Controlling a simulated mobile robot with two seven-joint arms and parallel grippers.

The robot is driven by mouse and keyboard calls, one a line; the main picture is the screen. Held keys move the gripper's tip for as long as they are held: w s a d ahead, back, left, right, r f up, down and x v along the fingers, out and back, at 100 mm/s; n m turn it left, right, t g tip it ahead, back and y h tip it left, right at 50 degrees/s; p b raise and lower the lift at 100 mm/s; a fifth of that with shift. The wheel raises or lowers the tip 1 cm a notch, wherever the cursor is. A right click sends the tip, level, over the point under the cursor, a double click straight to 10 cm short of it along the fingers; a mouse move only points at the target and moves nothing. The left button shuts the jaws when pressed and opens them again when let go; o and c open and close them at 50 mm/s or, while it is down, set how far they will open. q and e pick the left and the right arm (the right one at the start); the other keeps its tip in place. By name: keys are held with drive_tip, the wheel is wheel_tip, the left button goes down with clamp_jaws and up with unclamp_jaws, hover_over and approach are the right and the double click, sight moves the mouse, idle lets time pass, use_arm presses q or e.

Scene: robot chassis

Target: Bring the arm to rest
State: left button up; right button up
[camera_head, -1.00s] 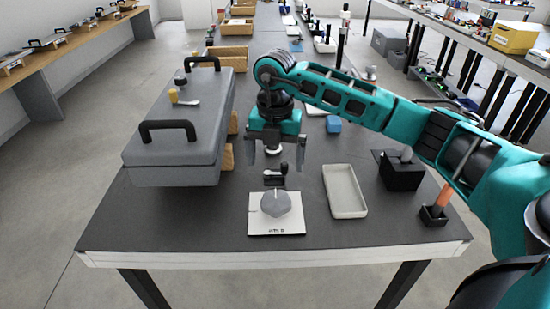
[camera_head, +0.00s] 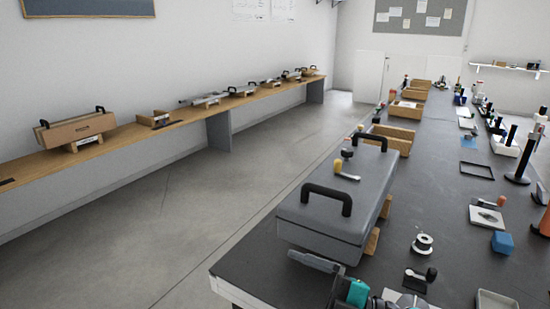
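My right gripper (camera_head: 325,272) shows only in part at the bottom edge of the head view, with a grey finger-like part and teal pieces. It is in front of the near end of the grey chassis (camera_head: 325,215) on the dark table. Whether it touches the chassis or how wide its fingers stand cannot be told. The rest of the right arm is cut off below the frame. My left gripper is not in view.
The grey chassis has two black handles and rests on wooden blocks. On the dark table (camera_head: 270,285) are a spool (camera_head: 423,243), a blue block (camera_head: 502,242) and a pale tray (camera_head: 495,300). A wooden wall bench (camera_head: 180,130) runs along the left. Open floor lies between.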

drive_tip(key=s+d+f+m+t+h, duration=0.2)
drive_tip(key=d+f+m+t+h, duration=0.3)
drive_tip(key=f+m+h, duration=0.4)
drive_tip(key=s+d+f+m+t+h, duration=0.25)
drive_tip(key=d+f+m+h, duration=0.35)
drive_tip(key=d+f+m, duration=0.3)
drive_tip(key=s+f+m+g+h, duration=0.2)
drive_tip(key=s+f+m+g, duration=0.1)
drive_tip(key=s+f, duration=0.2)
drive_tip(key=shift+s+d+f, duration=0.2)
drive_tip(key=shift+s+d, duration=0.05)
drive_tip(key=shift+s, duration=0.45)
